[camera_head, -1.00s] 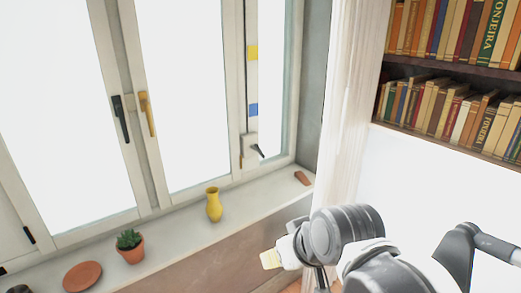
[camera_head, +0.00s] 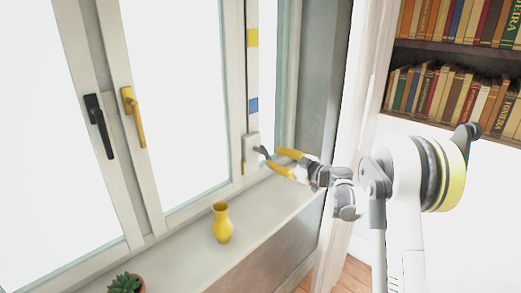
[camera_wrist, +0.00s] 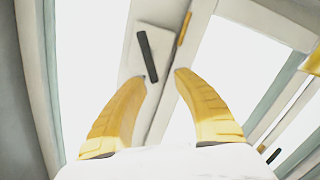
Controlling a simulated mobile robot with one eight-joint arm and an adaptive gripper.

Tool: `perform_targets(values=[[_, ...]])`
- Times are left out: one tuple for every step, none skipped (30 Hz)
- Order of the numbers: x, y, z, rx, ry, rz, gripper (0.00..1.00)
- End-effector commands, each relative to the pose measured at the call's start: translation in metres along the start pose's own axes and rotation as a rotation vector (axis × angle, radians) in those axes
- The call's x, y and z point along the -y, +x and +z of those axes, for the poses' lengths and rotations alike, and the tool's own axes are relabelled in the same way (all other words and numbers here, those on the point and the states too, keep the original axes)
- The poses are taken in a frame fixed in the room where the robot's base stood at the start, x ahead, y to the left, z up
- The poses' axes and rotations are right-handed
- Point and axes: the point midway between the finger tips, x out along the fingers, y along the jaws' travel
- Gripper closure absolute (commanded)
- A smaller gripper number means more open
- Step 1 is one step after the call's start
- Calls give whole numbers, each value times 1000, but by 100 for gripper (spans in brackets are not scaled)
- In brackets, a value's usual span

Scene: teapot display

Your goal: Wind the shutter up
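The shutter winder is a small white box (camera_head: 250,149) low on the window frame, with a short dark crank (camera_head: 262,152) sticking out. Above it runs a strip with a yellow mark (camera_head: 252,38) and a blue mark (camera_head: 253,105). My gripper (camera_head: 271,157) has yellow fingers spread apart, their tips close to the crank. In the wrist view the dark crank (camera_wrist: 147,57) lies over the pale box (camera_wrist: 166,40). Its lower end is by the left fingertip of my gripper (camera_wrist: 164,75); I cannot tell whether they touch. Nothing is held.
A yellow vase (camera_head: 222,224) stands on the sill (camera_head: 262,212), left of and below my gripper. A potted succulent (camera_head: 125,284) is at the bottom edge. Window handles, black (camera_head: 99,125) and yellow (camera_head: 133,116), are at left. Bookshelves (camera_head: 455,52) stand at right.

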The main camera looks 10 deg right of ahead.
Motion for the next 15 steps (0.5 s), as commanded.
perform_targets(values=[[-4, 1, 10, -17, -19, 15, 65], [-5, 1, 14, -25, -30, 22, 65], [-7, 1, 17, -34, -39, 29, 65], [-8, 2, 18, -37, -45, 33, 65], [-8, 3, 19, -40, -49, 35, 65], [-8, 6, 20, -42, -51, 36, 65], [-8, 9, 20, -43, -52, 36, 65], [-8, 13, 20, -43, -52, 35, 65], [-8, 19, 20, -44, -52, 34, 65], [-8, 24, 20, -43, -52, 34, 65], [-8, 30, 20, -43, -52, 34, 65], [-8, 38, 20, -43, -52, 34, 65], [-8, 44, 19, -43, -52, 33, 65], [-8, 51, 19, -43, -52, 33, 65], [-8, 59, 19, -42, -51, 34, 65]])
